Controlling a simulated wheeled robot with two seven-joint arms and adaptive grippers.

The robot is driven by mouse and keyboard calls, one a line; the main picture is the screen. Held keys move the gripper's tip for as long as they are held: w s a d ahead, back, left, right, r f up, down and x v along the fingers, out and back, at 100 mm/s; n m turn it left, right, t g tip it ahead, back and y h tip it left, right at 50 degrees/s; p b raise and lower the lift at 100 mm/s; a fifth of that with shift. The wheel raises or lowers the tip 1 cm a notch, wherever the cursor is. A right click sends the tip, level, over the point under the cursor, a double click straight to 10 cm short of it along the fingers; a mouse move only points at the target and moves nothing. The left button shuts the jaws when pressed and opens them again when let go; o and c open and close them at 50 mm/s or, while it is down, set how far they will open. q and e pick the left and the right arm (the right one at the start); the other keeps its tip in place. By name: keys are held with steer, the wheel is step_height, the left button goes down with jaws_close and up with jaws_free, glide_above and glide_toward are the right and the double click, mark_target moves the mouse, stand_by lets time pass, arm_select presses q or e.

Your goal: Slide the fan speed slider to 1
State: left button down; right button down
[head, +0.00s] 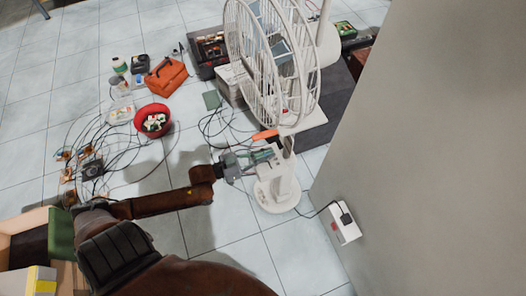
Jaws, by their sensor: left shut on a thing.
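The white fan (262,65) stands on the tiled floor, its wire cage at the upper middle and its round base (278,194) below. My left gripper (268,156) reaches in from the left at the fan's stand, just above the base. Its fingers are shut at the control part of the stand, on the small fan speed slider, which they hide. The slider's setting and any numbers cannot be read from here. My right gripper is not in view.
A grey wall (440,130) fills the right side, with a white power strip (344,226) and plug beside it. A red bowl (139,117), an orange bag (166,76), a toolbox (207,52) and tangled cables lie left of the fan. Tiles at lower middle are clear.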

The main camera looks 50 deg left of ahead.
arm_select(q)
steer(key=shift+f, duration=0.1)
steer(key=c, duration=2)
jaws_free()
steer(key=shift+c, duration=0.2)
steer(key=v, duration=1.2)
steer(key=shift+s+f, duration=0.1)
